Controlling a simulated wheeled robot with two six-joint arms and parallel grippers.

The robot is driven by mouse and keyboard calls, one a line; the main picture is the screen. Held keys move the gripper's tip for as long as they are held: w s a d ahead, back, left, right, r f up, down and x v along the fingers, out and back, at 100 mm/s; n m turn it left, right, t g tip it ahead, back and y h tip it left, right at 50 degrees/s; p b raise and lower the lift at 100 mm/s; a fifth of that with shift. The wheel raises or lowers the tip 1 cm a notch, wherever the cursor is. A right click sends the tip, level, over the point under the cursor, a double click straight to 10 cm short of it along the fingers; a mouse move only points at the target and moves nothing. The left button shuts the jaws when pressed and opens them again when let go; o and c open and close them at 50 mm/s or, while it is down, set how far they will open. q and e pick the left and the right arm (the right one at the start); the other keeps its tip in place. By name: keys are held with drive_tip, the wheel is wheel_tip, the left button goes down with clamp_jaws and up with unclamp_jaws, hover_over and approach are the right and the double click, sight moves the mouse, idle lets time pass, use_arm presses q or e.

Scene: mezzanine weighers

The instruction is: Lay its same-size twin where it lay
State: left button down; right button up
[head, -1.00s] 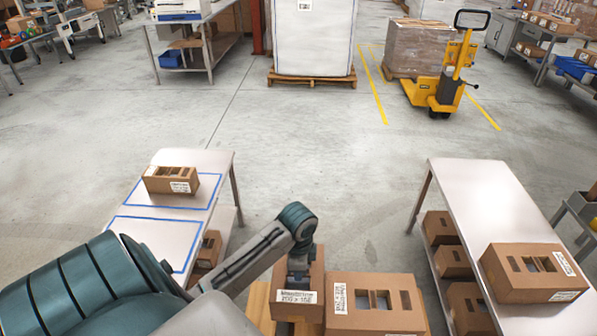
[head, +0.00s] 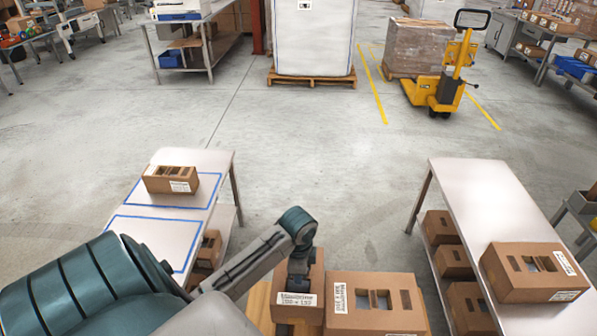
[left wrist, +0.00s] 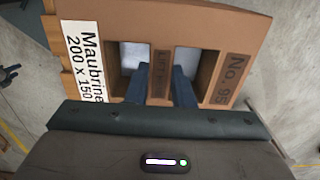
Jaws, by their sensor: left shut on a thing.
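My left gripper (head: 300,268) is shut on a brown carton (head: 311,291) at the lower middle of the head view. The left wrist view shows its fingers (left wrist: 162,82) in the two slots of this carton (left wrist: 228,32), around the strip between them. A small carton (head: 170,180) lies in the far blue-outlined area of the left table (head: 165,155). The near blue outline (head: 150,228) is partly hidden by my arm; its visible part is empty. My right gripper is not in view.
A larger labelled carton (head: 372,302) stands close right of the held one, with a wooden pallet (head: 258,308) beside them. The right table (head: 470,195) bears a large carton (head: 530,272), with several cartons on its lower shelf. Open floor (head: 320,150) lies beyond.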

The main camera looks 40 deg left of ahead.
sight(298, 289)
use_arm(q)
drive_tip(key=shift+f, duration=0.4)
drive_tip(key=shift+f+b, duration=0.7)
drive_tip(key=shift+f, duration=0.45)
drive_tip(key=shift+f+b, duration=0.85)
drive_tip(key=shift+f, duration=1.2)
drive_tip(key=shift+f+b, duration=0.5)
drive_tip(key=shift+f, duration=0.65)
drive_tip(key=shift+f+b, duration=0.35)
drive_tip(key=shift+f, duration=0.85)
drive_tip(key=c, duration=1.3)
unclamp_jaws()
drive_tip(key=shift+o, duration=0.7)
